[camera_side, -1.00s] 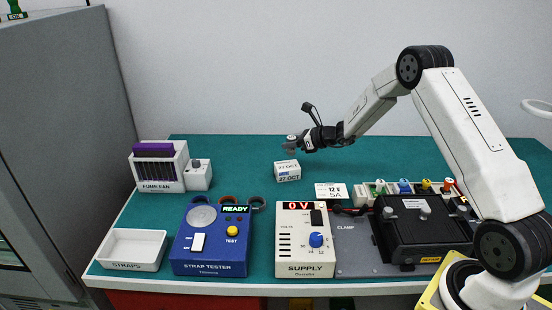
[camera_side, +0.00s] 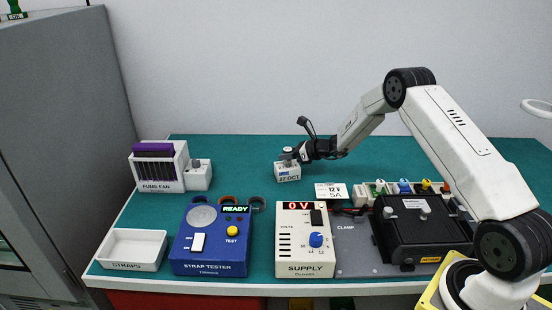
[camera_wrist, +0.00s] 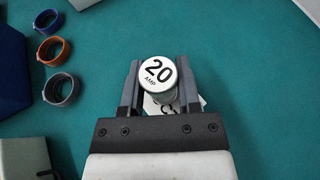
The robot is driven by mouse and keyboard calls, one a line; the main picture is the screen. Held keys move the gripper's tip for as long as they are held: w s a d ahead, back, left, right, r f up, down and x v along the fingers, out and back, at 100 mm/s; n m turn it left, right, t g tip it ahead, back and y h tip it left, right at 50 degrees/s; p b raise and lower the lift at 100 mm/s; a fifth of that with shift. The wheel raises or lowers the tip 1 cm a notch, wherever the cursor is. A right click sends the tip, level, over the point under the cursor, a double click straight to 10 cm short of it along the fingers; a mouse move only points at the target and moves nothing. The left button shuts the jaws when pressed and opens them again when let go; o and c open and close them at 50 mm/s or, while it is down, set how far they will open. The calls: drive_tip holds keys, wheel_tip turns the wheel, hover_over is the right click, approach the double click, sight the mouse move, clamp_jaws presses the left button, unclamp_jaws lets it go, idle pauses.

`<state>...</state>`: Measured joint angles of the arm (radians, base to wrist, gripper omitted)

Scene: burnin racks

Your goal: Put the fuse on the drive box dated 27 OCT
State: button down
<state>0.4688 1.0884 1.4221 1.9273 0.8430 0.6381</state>
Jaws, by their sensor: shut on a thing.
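The fuse (camera_wrist: 158,72) is a pale round cylinder marked 20 AMP. My gripper (camera_wrist: 159,82) is shut on it, with one dark finger on each side. The small white drive box (camera_side: 288,173) has a 27 OCT label on its front and sits on the green mat. In the side view my gripper (camera_side: 288,156) is directly over the box, with the fuse at or just above its top. I cannot tell whether they touch. In the wrist view the box (camera_wrist: 153,106) is mostly hidden under the fuse.
The green mat (camera_side: 240,157) is clear around and behind the box. In front stand the blue strap tester (camera_side: 210,254), the white supply (camera_side: 303,257) and a white card (camera_side: 331,191). Orange, grey and dark rings (camera_wrist: 49,49) lie to the left. A FUME FAN unit (camera_side: 158,172) stands at the left.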

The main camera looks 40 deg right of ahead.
drive_tip(key=shift+f, duration=0.15)
drive_tip(key=shift+c, duration=1.6)
unclamp_jaws()
drive_tip(key=shift+r, duration=0.2)
drive_tip(key=v, duration=1.2)
drive_tip(key=shift+f, duration=0.1)
